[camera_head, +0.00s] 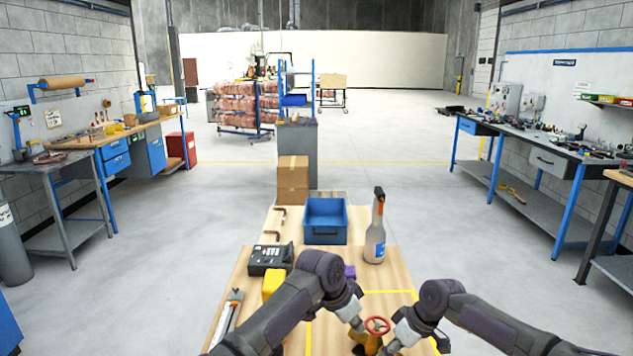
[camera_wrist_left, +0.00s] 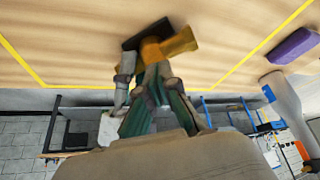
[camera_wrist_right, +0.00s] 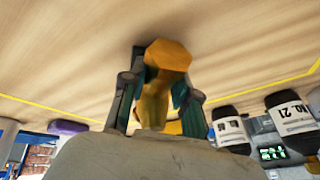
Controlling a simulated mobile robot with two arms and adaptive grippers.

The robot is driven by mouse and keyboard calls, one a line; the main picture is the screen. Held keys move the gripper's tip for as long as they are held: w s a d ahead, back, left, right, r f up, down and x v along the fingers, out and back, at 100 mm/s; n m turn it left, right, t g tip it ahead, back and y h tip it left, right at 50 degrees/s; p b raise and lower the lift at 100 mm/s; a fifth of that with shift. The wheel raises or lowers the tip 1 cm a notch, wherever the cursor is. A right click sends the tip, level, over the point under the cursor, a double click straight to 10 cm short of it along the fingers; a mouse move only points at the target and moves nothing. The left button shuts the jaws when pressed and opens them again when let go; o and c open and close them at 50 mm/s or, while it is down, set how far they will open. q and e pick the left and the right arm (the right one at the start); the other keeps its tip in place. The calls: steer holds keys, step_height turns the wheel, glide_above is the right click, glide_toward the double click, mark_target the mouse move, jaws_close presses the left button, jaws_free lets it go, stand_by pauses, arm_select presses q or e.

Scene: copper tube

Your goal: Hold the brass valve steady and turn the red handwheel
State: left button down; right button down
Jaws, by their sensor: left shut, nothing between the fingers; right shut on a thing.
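The brass valve (camera_head: 372,344) stands on the wooden table between my two grippers. Its red handwheel (camera_head: 377,325) is on top, facing up. My left gripper (camera_head: 359,329) is at the wheel's left side. In the left wrist view its fingers (camera_wrist_left: 150,88) are shut and empty, with the brass valve (camera_wrist_left: 168,46) just beyond the tips. My right gripper (camera_head: 393,346) is low at the valve's right. In the right wrist view its fingers (camera_wrist_right: 157,95) are shut on the brass valve (camera_wrist_right: 168,55). The red wheel is not clear in either wrist view.
A blue bin (camera_head: 325,220), a spray bottle (camera_head: 375,235) and a black device (camera_head: 269,260) stand farther back on the table. A yellow object (camera_head: 272,284) is left of my left arm. A purple block (camera_wrist_left: 293,46) lies near the valve. Yellow tape (camera_head: 392,292) marks the tabletop.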

arm_select(q)
steer(key=shift+s+d, duration=0.4)
steer(key=shift+s, duration=0.2)
steer(key=shift+s+d, duration=0.4)
steer(key=shift+s, duration=0.2)
steer(key=shift+d, duration=0.1)
steer(key=shift+s, duration=0.15)
step_height(320, 180, up, 6)
steer(key=shift+a, duration=0.35)
stand_by(0.5)
